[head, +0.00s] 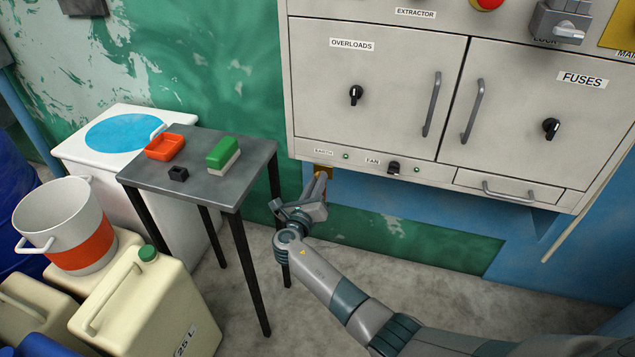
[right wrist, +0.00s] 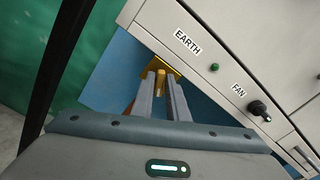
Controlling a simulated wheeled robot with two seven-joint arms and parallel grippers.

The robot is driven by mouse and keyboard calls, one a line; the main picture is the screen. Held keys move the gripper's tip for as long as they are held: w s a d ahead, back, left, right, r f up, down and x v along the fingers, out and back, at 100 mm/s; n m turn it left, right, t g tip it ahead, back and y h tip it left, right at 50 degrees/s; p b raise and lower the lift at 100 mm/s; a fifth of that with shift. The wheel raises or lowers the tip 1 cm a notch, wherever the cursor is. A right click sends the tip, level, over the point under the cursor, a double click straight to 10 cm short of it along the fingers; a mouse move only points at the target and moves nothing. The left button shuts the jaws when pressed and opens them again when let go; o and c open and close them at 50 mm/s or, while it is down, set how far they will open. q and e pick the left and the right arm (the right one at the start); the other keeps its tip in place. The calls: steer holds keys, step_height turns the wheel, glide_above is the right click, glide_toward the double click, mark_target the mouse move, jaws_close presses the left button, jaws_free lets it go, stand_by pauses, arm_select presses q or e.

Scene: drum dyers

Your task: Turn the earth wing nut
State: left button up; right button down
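The earth wing nut (right wrist: 160,78) is a small brass piece on a brass plate (right wrist: 171,64), just below the EARTH label at the cabinet's lower left edge. My right gripper (head: 321,186) reaches up to it from below. In the right wrist view its two fingers (right wrist: 162,86) stand on either side of the nut, with brass showing between the tips. I cannot tell whether both fingers press on it. In the head view the fingers hide most of the nut, and part of the plate (head: 323,168) shows above them. My left gripper is in neither view.
The grey cabinet (head: 400,100) overhangs the nut, with a FAN knob (head: 393,167) to the right. A small table (head: 200,180) with an orange tray (head: 164,153) and a green-topped block (head: 223,155) stands left of my arm. Open floor lies below.

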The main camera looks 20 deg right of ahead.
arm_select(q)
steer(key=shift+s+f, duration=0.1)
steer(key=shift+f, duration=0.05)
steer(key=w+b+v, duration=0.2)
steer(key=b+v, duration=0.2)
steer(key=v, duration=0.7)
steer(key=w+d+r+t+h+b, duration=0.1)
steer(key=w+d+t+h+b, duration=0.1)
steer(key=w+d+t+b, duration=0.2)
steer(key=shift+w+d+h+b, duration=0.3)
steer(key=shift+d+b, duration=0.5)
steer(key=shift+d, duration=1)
arm_select(e)
steer(key=shift+s+d+f+m, duration=0.1)
steer(key=shift+m, duration=4.4)
steer(key=shift+s+d+f+m, duration=0.1)
steer(key=shift+m, duration=4.4)
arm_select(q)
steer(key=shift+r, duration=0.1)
